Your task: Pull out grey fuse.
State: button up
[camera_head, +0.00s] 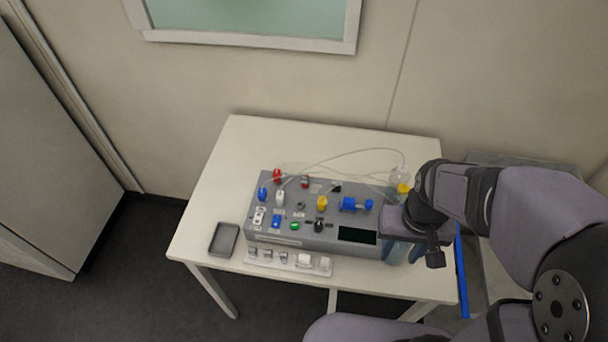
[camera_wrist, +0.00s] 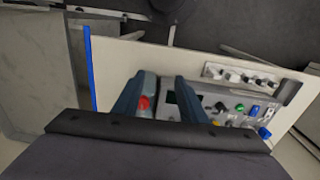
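A grey control box (camera_head: 270,236) with coloured knobs, plugs and switches stands on the white table. A small grey part (camera_head: 300,206) sits on its top, right of the white plug; it may be the grey fuse, but it is too small to be sure. My gripper (camera_head: 404,252) is at the box's right end, pointing down, well to the right of that part. In the wrist view my gripper (camera_wrist: 160,92) has its two blue-grey fingers apart. The fuse is not identifiable there.
A clear bottle with a yellow band (camera_head: 403,188) stands at the box's right, with thin tubes to the box. A dark grey tray (camera_head: 224,239) lies left of the box. A white strip with several switches (camera_head: 290,261) lies in front.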

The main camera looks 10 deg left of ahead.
jog(key=w+a+b, duration=0.1)
jog(key=w+a, duration=0.3)
jog(key=w, duration=0.3)
jog(key=t+b, duration=0.4)
send_near(305, 176)
notch_tip(305, 176, down, 3)
jog(key=shift+w+p+x, duration=0.15)
jog(key=shift+p+x, duration=0.6)
jog(key=shift+x, duration=1.05)
jog(key=shift+w+p+x, duration=0.2)
jog(key=shift+p+x, duration=0.55)
jog(key=shift+x, duration=1.05)
jog(key=shift+r, duration=0.15)
jog(key=shift+c, duration=0.5)
grip_shut()
jog(key=shift+r, duration=0.2)
